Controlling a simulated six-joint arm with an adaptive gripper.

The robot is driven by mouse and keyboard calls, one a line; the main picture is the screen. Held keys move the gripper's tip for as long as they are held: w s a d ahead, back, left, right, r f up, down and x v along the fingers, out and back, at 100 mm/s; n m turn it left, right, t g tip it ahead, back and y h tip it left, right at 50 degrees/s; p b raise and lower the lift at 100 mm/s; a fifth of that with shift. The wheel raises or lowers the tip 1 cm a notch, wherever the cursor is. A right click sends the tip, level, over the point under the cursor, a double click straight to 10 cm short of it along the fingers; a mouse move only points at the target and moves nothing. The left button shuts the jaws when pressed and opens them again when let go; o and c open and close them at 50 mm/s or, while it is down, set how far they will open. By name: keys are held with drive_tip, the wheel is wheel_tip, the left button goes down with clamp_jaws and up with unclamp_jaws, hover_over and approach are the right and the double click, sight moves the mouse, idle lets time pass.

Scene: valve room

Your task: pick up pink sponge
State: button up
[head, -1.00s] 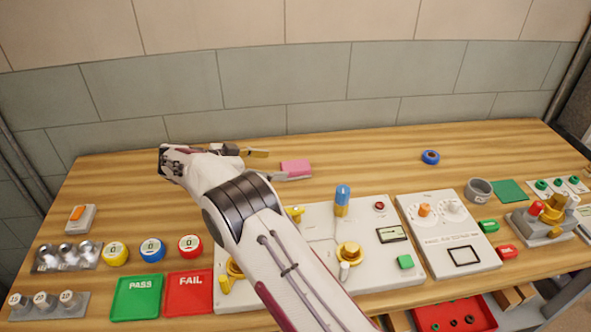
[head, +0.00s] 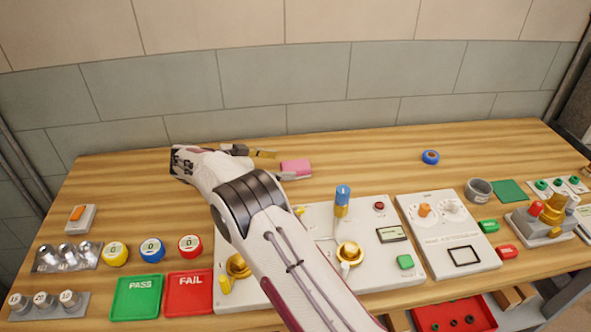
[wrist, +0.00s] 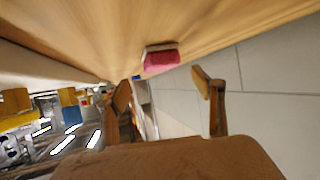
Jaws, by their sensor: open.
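The pink sponge (head: 295,167) lies on the wooden table behind the white valve panel in the head view. In the wrist view the sponge (wrist: 161,57) shows beyond the fingertips, between them in the picture and touching neither. My gripper (head: 280,164) is open and empty, just left of the sponge in the head view, with one finger behind its left side and one in front. In the wrist view my gripper (wrist: 160,88) has its two brown fingers spread wide apart. Part of the gripper is hidden by my arm in the head view.
The white panel (head: 370,270) with a blue-topped handle (head: 342,195) and brass valves stands in front of the sponge. A blue ring (head: 430,157) lies to the right. The tabletop behind and right of the sponge is clear up to the tiled wall (head: 350,75).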

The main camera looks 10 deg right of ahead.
sight(295, 165)
drive_tip(key=shift+x, duration=2.5)
drive_tip(key=c, duration=1.2)
